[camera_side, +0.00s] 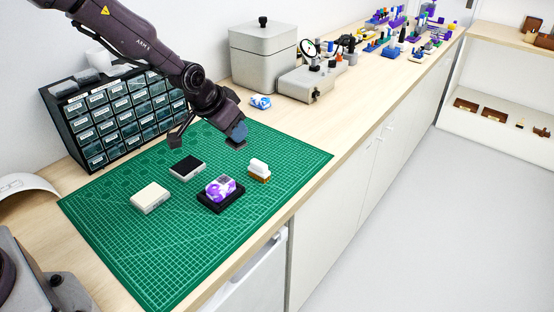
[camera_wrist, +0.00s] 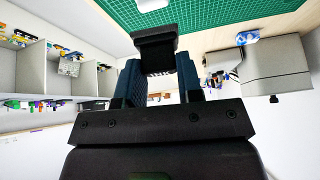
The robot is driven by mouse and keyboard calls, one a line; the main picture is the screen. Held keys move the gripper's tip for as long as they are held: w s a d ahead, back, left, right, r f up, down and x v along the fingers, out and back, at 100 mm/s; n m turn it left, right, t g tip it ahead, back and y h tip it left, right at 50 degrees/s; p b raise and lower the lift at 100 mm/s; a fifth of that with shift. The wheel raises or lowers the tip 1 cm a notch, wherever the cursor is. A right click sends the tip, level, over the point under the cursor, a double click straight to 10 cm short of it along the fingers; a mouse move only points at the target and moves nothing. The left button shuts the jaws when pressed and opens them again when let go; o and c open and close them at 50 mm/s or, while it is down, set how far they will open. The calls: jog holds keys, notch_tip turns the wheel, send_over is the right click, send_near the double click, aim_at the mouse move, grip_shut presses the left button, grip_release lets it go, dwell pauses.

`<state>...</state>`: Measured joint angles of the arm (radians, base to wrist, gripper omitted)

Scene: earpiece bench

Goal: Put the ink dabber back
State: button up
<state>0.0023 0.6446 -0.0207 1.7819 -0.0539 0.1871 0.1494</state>
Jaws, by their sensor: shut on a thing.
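My gripper (camera_side: 238,131) is above the far part of the green mat, its blue-grey fingers shut on a small dark block (camera_side: 235,143), apparently the ink dabber. In the wrist view the dark block (camera_wrist: 154,46) sticks out past the fingertips (camera_wrist: 158,72), which hide its upper part. On the mat below lie a black-topped pad in a pale case (camera_side: 187,167) and a cream block (camera_side: 150,197). A purple and white earpiece-like block (camera_side: 220,186) sits on a black tray (camera_side: 222,204). A white piece on an orange-brown base (camera_side: 259,170) stands right of it.
A labelled drawer cabinet (camera_side: 120,112) stands behind the mat at left. A grey lidded box (camera_side: 262,55) and a low grey machine (camera_side: 312,80) stand at the back. A blue and white lump (camera_side: 261,102) lies before them. The mat's near part (camera_side: 150,260) is clear.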

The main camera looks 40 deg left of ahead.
jog(key=shift+w+d+n+y, duration=0.1)
jog(key=shift+n+y, duration=0.2)
jog(key=shift+n, duration=0.3)
jog(key=shift+w+f, duration=0.1)
jog(key=shift+w, duration=0.15)
jog(key=w+f, duration=0.3)
jog(key=w, duration=0.1)
jog(key=w+f, duration=0.3)
jog(key=w, duration=0.1)
jog(key=w+f, duration=0.3)
jog(key=w, duration=0.1)
jog(key=shift+w+d, duration=0.1)
jog(key=shift+w, duration=0.3)
jog(key=shift+w+f, duration=0.3)
jog(key=shift+f, duration=1.55)
jog(key=shift+f, duration=0.15)
jog(key=o, duration=0.9)
jog(key=shift+o, duration=0.2)
